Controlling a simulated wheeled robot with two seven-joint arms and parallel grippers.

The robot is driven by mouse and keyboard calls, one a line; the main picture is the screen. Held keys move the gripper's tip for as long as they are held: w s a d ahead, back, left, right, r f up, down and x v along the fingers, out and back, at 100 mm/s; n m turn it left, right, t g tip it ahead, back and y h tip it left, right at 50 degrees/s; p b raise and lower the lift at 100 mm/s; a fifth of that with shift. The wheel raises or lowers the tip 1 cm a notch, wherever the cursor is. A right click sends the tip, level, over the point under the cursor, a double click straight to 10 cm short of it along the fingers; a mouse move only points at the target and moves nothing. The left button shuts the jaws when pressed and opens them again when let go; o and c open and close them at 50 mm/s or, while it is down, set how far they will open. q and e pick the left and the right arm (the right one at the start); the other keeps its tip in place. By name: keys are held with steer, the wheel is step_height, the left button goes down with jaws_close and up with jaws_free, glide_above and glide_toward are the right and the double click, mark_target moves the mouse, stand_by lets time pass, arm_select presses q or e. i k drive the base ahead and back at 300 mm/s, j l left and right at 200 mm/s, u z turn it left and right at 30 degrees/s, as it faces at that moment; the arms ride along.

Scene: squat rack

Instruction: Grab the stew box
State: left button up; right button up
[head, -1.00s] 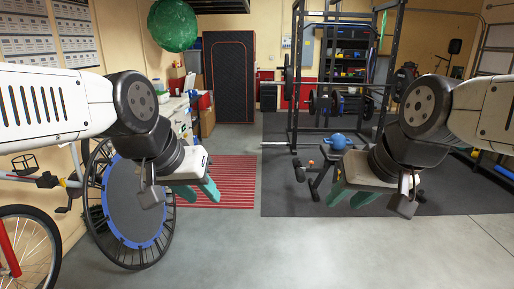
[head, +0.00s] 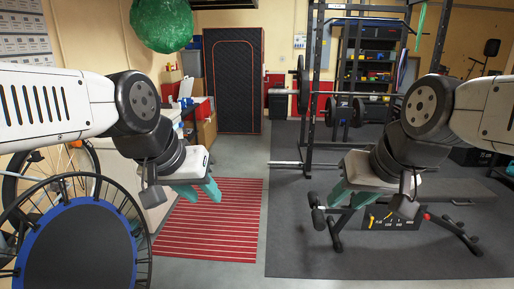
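I cannot make out a stew box for certain in the head view. My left gripper (head: 203,194) hangs at left centre above the red striped mat, with its teal fingers apart and nothing between them. My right gripper (head: 350,197) hangs at right centre in front of the weight bench, its teal fingers also apart and empty. Boxes and small items stand on the cluttered counter along the left wall, too small to identify. My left arm hides part of that counter.
A round trampoline (head: 78,245) leans at the near left. The red striped mat (head: 225,235) lies on the floor ahead. A weight bench (head: 460,190) and squat rack (head: 316,75) stand at right. A black cabinet (head: 233,85) stands at the back. A green ball (head: 162,25) hangs overhead.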

mark_target(190, 101)
steer(key=i+u, duration=0.1)
steer(key=i, duration=0.6)
steer(key=i+l+u, duration=0.1)
steer(key=i, duration=0.6)
steer(key=i+l+u, duration=0.1)
steer(key=i, duration=0.6)
steer(key=i+u, duration=0.3)
steer(key=i, duration=1.9)
steer(key=i+z, duration=0.25)
steer(key=i, duration=1.15)
steer(key=i+u, duration=0.4)
steer(key=i+l+u, duration=0.1)
steer(key=i+u, duration=0.45)
steer(key=u, duration=0.25)
steer(key=i+u, duration=0.25)
steer(key=u, duration=0.2)
steer(key=i+u, duration=0.2)
steer(key=u, duration=0.2)
steer(key=i+l+u, duration=0.2)
steer(key=u, duration=0.25)
steer(key=l+u, duration=0.2)
steer(key=k+l+u, duration=0.25)
steer(key=l, duration=0.15)
steer(key=l+u, duration=0.2)
steer(key=l+z, duration=0.1)
steer(key=z, duration=1.8)
